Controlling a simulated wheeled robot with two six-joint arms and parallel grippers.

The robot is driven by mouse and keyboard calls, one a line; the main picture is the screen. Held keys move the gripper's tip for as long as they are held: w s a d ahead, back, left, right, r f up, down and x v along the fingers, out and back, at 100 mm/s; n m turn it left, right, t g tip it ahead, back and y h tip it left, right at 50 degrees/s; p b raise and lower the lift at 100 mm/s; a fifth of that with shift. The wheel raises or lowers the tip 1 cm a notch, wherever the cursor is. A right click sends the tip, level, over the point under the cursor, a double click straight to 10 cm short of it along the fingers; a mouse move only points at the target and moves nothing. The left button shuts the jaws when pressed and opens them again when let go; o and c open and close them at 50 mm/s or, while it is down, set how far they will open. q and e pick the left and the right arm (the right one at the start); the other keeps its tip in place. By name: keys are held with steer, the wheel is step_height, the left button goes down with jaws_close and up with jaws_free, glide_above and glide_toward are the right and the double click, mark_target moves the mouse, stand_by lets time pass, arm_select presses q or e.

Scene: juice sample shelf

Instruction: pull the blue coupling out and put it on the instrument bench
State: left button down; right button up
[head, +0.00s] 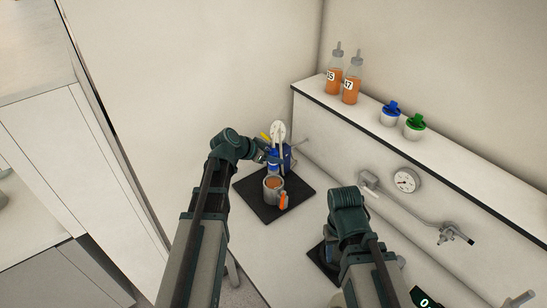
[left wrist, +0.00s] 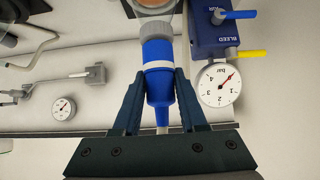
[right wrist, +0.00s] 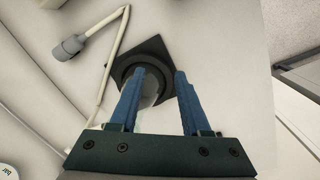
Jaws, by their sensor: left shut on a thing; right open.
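The blue coupling (left wrist: 158,58), with a white band and a tapered tail, is between the fingers of my left gripper (left wrist: 160,78), which is shut on it. In the head view the coupling (head: 273,158) shows small beside a blue block (head: 287,157), behind a grey pot (head: 273,186) with orange contents. My right gripper (right wrist: 159,75) is open and empty above a dark square pad with a round ring (right wrist: 155,52). The instrument bench is not clearly identifiable.
The blue block carries a pressure gauge (left wrist: 218,84), a yellow lever (left wrist: 250,55) and a blue lever (left wrist: 238,14). The pot stands on a black mat (head: 246,191). A ledge (head: 455,146) holds two orange bottles and two capped jars. A wall gauge (head: 405,181) and pipe are at right.

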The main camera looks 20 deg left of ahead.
mark_target(273, 152)
arm_select(q)
steer(key=shift+r+p, duration=0.7)
steer(key=shift+p, duration=0.05)
stand_by(0.9)
steer(key=shift+r+p, duration=1.45)
